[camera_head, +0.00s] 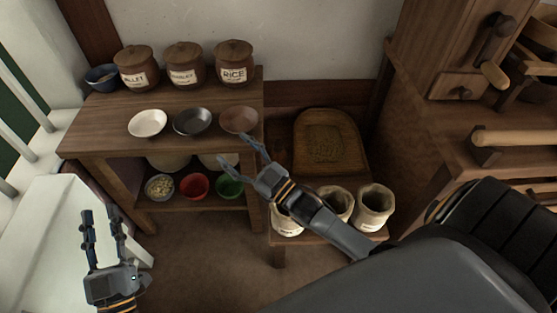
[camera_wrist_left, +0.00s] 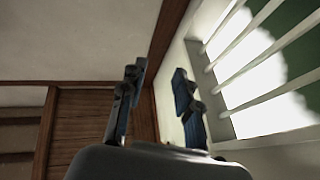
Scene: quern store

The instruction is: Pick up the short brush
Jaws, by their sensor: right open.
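I cannot make out a short brush in either view. My left gripper (camera_head: 101,215) is at the lower left of the head view, its fingers apart with nothing between them. It also shows in the left wrist view (camera_wrist_left: 159,78), open and empty, against a wall and a barred window. My right gripper (camera_head: 238,149) is open and empty in the middle of the head view. Its fingers overlap the front right of the wooden shelf table (camera_head: 95,135), near the reddish-brown dish (camera_head: 239,120); I cannot tell its exact distance from them.
On the shelf top stand three labelled jars (camera_head: 235,62), a blue bowl (camera_head: 102,77), a white dish (camera_head: 147,123) and a dark dish (camera_head: 192,121). Small filled bowls (camera_head: 194,186) sit below. Open sacks (camera_head: 374,206) stand on a low bench. Wooden machinery (camera_head: 455,85) fills the right.

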